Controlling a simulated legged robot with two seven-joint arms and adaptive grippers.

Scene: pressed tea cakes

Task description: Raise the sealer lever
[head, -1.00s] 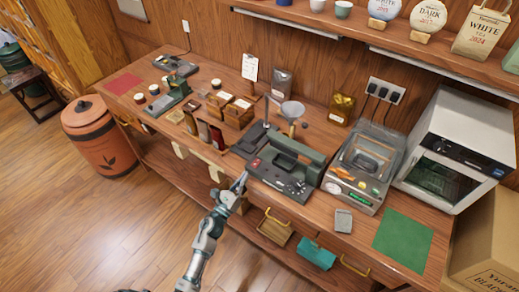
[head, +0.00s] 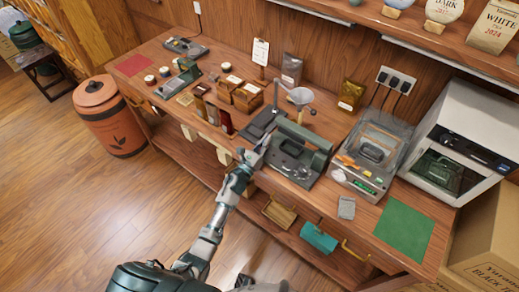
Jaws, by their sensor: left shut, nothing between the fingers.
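The sealer (head: 292,170) is a dark grey device on the bench, right of centre. Its thick grey-green lever bar (head: 306,137) runs along the back of its top, above a dark handle-like part. My left gripper (head: 264,141) is shut and empty at the sealer's left front corner. Its fingertips overlap the sealer's left side in the picture; I cannot tell whether they touch it. The gripper and wrist hide part of the sealer's left edge. My right gripper is not in view.
A clear-lidded machine (head: 368,155) stands close to the sealer's right, with a white oven (head: 465,140) beyond. A funnel stand (head: 299,97) is behind. Small wooden boxes (head: 240,93) stand left. A green mat (head: 403,233) lies clear at the bench's right end.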

